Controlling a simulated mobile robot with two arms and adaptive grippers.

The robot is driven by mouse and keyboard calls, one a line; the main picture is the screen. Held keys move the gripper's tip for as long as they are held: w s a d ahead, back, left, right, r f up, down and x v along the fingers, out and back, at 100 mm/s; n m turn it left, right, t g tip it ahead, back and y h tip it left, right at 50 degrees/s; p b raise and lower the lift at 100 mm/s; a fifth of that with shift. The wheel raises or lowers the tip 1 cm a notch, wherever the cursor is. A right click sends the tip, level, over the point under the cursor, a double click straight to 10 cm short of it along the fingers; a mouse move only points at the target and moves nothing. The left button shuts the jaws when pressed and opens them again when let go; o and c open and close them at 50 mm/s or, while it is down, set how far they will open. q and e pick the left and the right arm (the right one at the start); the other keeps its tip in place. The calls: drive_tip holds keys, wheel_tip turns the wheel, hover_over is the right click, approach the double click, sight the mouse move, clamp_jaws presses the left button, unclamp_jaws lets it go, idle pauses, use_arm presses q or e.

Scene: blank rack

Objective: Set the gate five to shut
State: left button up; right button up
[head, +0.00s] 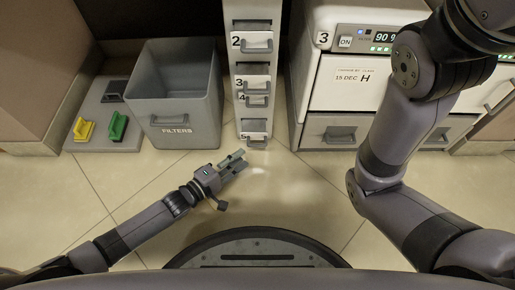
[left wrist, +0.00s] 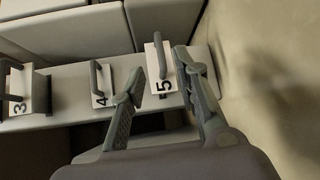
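Gate five (head: 254,128) is the lowest white plate with a handle on the narrow grey rack (head: 237,112) in the head view. In the left wrist view, its white plate (left wrist: 152,82) marked 5 stands between my fingers, with its grey handle upright near the fingertips. I cannot tell how far the gate is pulled out. My left gripper (head: 239,159) is low in front of the rack, just below gate five. In the left wrist view, my left gripper (left wrist: 159,64) is open, its fingers apart on either side of the handle. My right gripper is out of view.
Gates two (head: 252,41), three (head: 252,82) and four (head: 255,98) are above on the rack. A grey FILTERS bin (head: 180,120) stands left, beside a pad with yellow (head: 84,131) and green (head: 118,127) blocks. A white cabinet (head: 345,90) stands right. Floor in front is clear.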

sight(257, 145)
use_arm(q)
drive_tip(key=shift+b+x, duration=2.15)
drive_tip(key=shift+x, duration=2.25)
drive_tip(key=shift+c, duration=0.5)
clamp_jaws()
drive_tip(key=shift+f, duration=0.1)
